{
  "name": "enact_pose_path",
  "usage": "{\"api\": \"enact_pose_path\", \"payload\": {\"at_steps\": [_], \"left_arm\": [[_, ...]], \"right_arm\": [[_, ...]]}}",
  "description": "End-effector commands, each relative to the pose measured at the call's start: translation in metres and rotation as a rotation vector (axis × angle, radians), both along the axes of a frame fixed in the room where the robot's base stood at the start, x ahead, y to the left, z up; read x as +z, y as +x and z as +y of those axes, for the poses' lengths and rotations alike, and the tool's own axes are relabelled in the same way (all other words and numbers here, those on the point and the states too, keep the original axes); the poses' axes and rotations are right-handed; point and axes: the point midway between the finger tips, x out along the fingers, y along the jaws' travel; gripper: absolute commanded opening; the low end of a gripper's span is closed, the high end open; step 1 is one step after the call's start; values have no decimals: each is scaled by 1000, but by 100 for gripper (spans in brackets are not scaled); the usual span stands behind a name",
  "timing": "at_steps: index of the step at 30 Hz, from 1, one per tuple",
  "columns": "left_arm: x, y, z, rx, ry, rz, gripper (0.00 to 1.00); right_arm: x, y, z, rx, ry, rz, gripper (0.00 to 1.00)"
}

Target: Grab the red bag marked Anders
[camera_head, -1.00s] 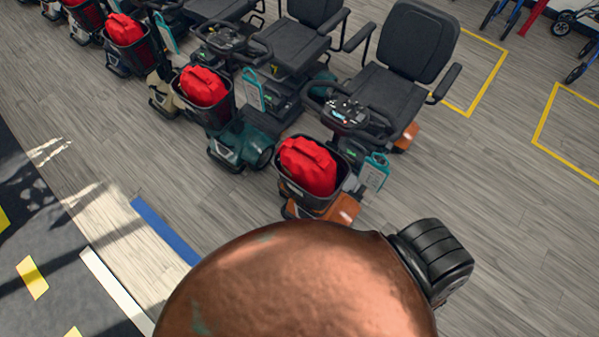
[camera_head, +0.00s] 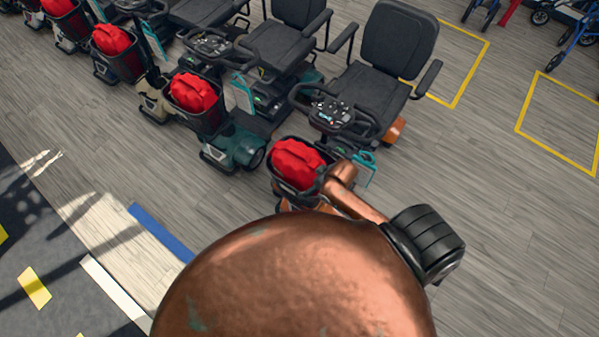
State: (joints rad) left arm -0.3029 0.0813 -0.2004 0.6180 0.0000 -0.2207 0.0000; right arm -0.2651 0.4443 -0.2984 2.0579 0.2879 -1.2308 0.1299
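Several red bags sit in the front baskets of a row of scooters. The closest red bag (camera_head: 296,164) is in the black basket of the orange scooter. Another red bag (camera_head: 193,93) is in the basket of the teal scooter, and another red bag (camera_head: 110,40) is further up left. No name can be read on any bag. A copper-coloured part of mine reaches up by the right side of the closest basket and covers its right edge. I cannot make out the fingers of either gripper.
Scooter seats (camera_head: 399,47) and handlebars (camera_head: 331,114) stand behind the baskets. A teal tag (camera_head: 365,169) hangs beside the closest basket. Yellow floor outlines (camera_head: 558,122) mark the right, where the wood floor is open. Wheeled walkers (camera_head: 577,36) stand at the top right.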

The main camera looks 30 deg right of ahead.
Motion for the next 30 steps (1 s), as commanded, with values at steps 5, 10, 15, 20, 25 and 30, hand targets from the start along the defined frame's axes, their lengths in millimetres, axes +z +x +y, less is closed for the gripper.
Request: {"api": "enact_pose_path", "payload": {"at_steps": [5,10,15,20,25,30], "left_arm": [[4,7,0,-1,-1,-10,0],[8,8,-1,-1,-1,-11,0],[11,8,-1,-1,-1,-11,0],[12,8,-1,0,-1,-10,0],[12,5,-1,0,-1,-7,0],[13,3,-1,1,-2,-5,0]], "right_arm": [[27,38,4,80,7,-22,100],[59,72,-1,149,3,-20,100],[88,94,-16,177,-8,8,100],[100,102,-25,175,-13,24,100],[87,108,-23,173,-10,29,100],[71,113,-19,173,-11,28,100]]}}
